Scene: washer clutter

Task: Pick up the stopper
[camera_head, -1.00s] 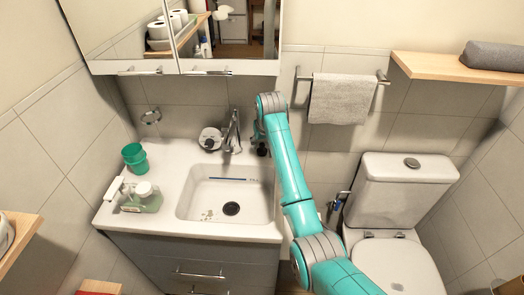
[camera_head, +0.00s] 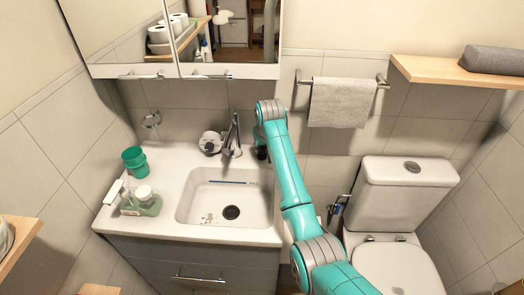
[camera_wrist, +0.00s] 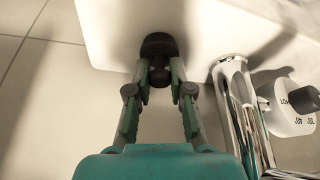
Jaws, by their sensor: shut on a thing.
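The stopper (camera_wrist: 158,45) is a small dark, round piece in the wrist view, between the tips of my gripper (camera_wrist: 159,72). The fingers are closed in on it from both sides. It shows against the pale sink counter, and I cannot tell whether it still touches that surface. In the head view my gripper is mostly hidden behind my teal arm, near the back right corner of the sink; a dark bit (camera_head: 262,152) shows there.
The chrome faucet (camera_head: 233,137) stands close to my gripper, and also in the wrist view (camera_wrist: 238,110). A white dial (camera_wrist: 292,105) is beside it. The sink basin (camera_head: 200,195) has a dark drain. A green cup (camera_head: 135,160) and soap bottle (camera_head: 142,205) stand left.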

